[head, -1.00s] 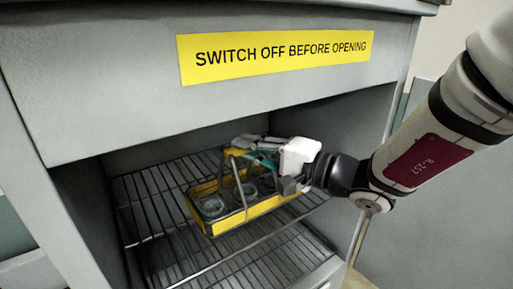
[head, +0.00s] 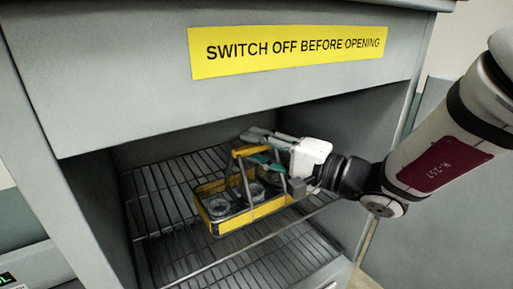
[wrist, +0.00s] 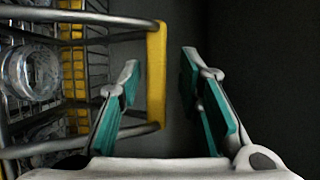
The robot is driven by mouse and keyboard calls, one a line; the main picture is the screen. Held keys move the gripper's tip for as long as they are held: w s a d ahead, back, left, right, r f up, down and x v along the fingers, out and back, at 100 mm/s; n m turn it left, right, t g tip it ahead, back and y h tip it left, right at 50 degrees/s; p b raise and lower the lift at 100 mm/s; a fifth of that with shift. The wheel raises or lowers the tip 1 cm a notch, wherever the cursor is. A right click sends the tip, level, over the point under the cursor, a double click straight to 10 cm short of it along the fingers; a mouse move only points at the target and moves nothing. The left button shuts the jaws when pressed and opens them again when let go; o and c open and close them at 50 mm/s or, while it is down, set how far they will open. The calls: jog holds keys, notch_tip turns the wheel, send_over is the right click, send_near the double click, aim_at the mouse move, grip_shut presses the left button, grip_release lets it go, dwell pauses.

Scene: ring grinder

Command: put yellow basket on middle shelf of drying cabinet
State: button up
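The yellow basket (head: 232,222) is upright inside the grey drying cabinet, on or just above the upper visible wire shelf (head: 155,205). It holds round clear glass pieces (head: 218,206) in a wire frame. Its yellow handle bar (head: 246,150) rises at the top. My gripper (head: 264,150) reaches in from the right at the handle. In the wrist view my gripper (wrist: 160,70) has its teal-padded fingers spread on either side of the yellow handle bar (wrist: 156,90), with gaps on both sides. The exact contact under the basket is hard to see.
A second wire shelf (head: 270,268) shows lower down. The cabinet's right wall (head: 360,130) is close to my arm, and the front panel with a yellow sign (head: 288,52) hangs above the opening. Free shelf room lies left of the basket.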

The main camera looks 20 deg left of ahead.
jog(key=b+v, duration=0.2)
jog(key=v, duration=1)
jog(key=s+d+f+n+g+h, duration=0.2)
jog(key=s+g+h, duration=0.1)
jog(key=s, duration=0.3)
jog(key=s+d+f+n+g+h, duration=0.1)
jog(key=s+f+n+g+h, duration=0.1)
jog(key=s+h, duration=0.3)
jog(key=s+d+r+t+h, duration=0.1)
jog(key=d+t+h, duration=0.4)
jog(key=d, duration=1.4)
jog(key=h, duration=0.4)
jog(key=shift+s+r+m+t, duration=0.2)
jog(key=shift+r+m+t, duration=0.1)
jog(key=shift+r+m, duration=0.1)
jog(key=shift+d, duration=0.15)
